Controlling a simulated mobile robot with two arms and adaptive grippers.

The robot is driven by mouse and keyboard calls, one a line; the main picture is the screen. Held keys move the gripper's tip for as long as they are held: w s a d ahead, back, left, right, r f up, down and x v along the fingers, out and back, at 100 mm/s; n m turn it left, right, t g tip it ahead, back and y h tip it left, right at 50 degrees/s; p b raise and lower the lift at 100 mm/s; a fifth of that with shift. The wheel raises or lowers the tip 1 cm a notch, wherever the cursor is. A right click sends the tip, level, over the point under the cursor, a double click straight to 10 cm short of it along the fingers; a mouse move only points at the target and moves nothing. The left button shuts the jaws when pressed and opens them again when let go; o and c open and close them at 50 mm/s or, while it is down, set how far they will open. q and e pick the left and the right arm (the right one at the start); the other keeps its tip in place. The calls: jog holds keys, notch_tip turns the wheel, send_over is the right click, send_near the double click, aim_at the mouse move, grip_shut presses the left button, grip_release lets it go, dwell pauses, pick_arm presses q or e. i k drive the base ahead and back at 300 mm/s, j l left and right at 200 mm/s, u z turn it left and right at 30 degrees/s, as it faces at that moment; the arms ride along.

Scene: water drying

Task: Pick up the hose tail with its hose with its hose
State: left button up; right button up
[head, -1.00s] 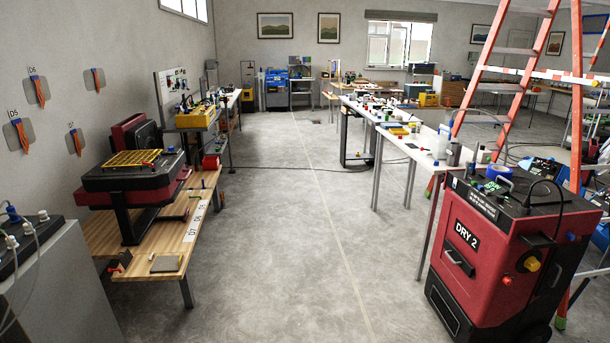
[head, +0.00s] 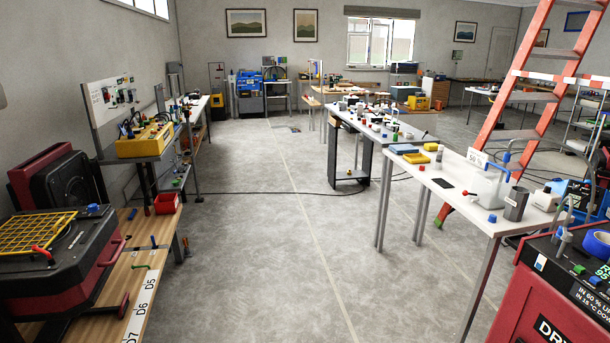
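I cannot make out a hose tail for certain in the head view. A dark cable or hose (head: 262,193) runs across the floor from the left bench toward the right tables; I cannot tell which. A dark curved loop (head: 275,73) shows at the blue equipment by the far wall, too small to identify. Neither of my grippers is in view.
A wooden bench (head: 152,288) with a red and black machine (head: 55,255) stands close at left. A red DRY machine (head: 535,300) stands close at right, by a white table (head: 462,190) and an orange ladder (head: 540,110). The grey floor aisle (head: 270,240) between is mostly clear.

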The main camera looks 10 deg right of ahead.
aim_at(506, 158)
jog(key=i+z, duration=0.3)
jog(key=i, duration=0.25)
jog(key=i+z, duration=0.3)
jog(key=i, duration=0.25)
jog(key=i+j+z, duration=0.2)
jog(key=i+z, duration=0.15)
jog(key=i, duration=0.15)
jog(key=i+j+z, duration=0.3)
jog(key=i, duration=0.25)
